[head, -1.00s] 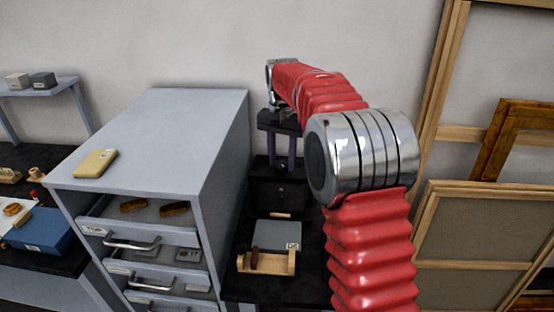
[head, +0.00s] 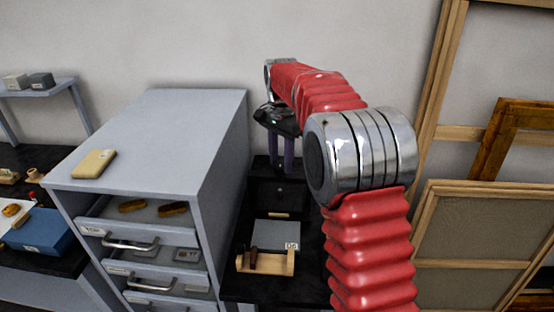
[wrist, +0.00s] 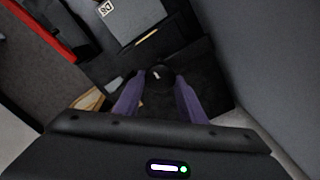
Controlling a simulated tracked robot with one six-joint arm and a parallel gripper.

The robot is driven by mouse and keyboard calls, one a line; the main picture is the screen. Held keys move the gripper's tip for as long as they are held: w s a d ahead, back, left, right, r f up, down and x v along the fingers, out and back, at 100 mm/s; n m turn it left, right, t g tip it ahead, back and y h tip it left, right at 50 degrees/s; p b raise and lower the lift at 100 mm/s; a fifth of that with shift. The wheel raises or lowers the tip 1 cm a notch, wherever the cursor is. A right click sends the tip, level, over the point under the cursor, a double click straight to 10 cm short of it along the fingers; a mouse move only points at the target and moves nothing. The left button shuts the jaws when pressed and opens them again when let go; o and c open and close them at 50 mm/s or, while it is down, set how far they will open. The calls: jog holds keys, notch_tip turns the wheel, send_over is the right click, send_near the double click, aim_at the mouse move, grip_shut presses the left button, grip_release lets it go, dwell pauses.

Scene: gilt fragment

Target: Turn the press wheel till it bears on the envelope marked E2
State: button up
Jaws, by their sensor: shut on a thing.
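My gripper (head: 282,166) reaches down behind the grey cabinet, its two purple fingers pointing downward. In the wrist view my gripper (wrist: 161,80) is shut on a small dark round wheel (wrist: 160,74) with a pale mark on top. I take this for the press wheel. Below it is a dark boxy body (head: 278,194), apparently the press. In the head view I cannot make out the wheel between the fingers. No label reading E2 shows; whatever lies under the wheel is hidden.
A grey slab (head: 275,236) with a label, possibly D5, lies in front of the press by a wooden holder (head: 285,264). The drawer cabinet (head: 165,130) stands close on the left, its drawers partly open. Wooden frames (head: 470,245) lean at the right.

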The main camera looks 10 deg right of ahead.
aim_at(279, 163)
jog(key=shift+w+a+r, duration=0.1)
jog(key=shift+w+a, duration=0.1)
jog(key=shift+a, duration=0.2)
jog(key=o, duration=0.9)
jog(key=shift+o, duration=0.7)
jog(key=shift+d, duration=0.15)
notch_tip(279, 163, up, 14)
jog(key=shift+f, duration=0.25)
